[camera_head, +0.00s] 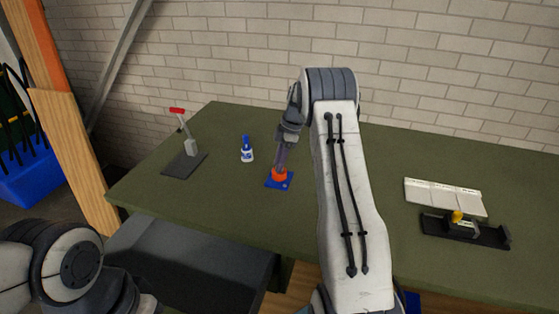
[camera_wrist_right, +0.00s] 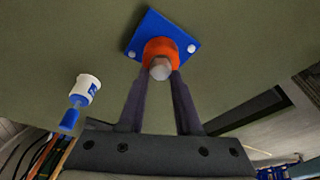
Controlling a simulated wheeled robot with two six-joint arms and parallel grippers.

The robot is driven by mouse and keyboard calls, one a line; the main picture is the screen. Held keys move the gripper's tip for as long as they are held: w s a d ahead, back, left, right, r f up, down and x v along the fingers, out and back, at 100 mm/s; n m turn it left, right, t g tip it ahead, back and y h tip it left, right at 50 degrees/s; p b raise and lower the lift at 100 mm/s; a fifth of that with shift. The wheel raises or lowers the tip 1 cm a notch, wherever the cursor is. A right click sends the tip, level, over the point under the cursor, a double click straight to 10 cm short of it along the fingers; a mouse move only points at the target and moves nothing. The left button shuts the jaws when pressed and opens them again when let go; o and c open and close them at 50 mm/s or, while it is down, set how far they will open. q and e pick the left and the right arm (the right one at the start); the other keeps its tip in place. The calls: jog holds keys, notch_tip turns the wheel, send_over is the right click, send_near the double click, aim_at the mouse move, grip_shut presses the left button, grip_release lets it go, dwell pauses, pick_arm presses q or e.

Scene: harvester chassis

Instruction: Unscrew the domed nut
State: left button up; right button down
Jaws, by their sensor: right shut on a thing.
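The blue base plate (camera_head: 288,183) lies on the green table, with an orange part (camera_head: 279,175) standing on its middle. In the right wrist view the plate (camera_wrist_right: 137,42) has pale bolt heads at its corners, and the orange part (camera_wrist_right: 160,47) has a grey rounded end, the domed nut (camera_wrist_right: 160,69), facing the camera. My right gripper (camera_head: 281,166) points down onto it. In the wrist view its dark fingers (camera_wrist_right: 160,74) are shut on the nut, one on each side. The exact contact is partly hidden. My left arm shows at the lower left, but its gripper is out of view.
A blue-and-white bottle (camera_head: 246,153) stands left of the plate. Further left is a red-handled lever tool on a dark base (camera_head: 184,165). At the right are a white block (camera_head: 443,195) and a black fixture (camera_head: 464,232) with a yellow part. A brick wall stands behind the table.

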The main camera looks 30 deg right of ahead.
jog(key=shift+n+g, duration=0.3)
jog(key=shift+n, duration=0.8)
jog(key=shift+n+p, duration=0.3)
jog(key=shift+n, duration=0.2)
jog(key=shift+r, duration=0.1)
jog(key=shift+r+p, duration=2.2)
jog(key=shift+r, duration=0.9)
jog(key=shift+f, duration=0.1)
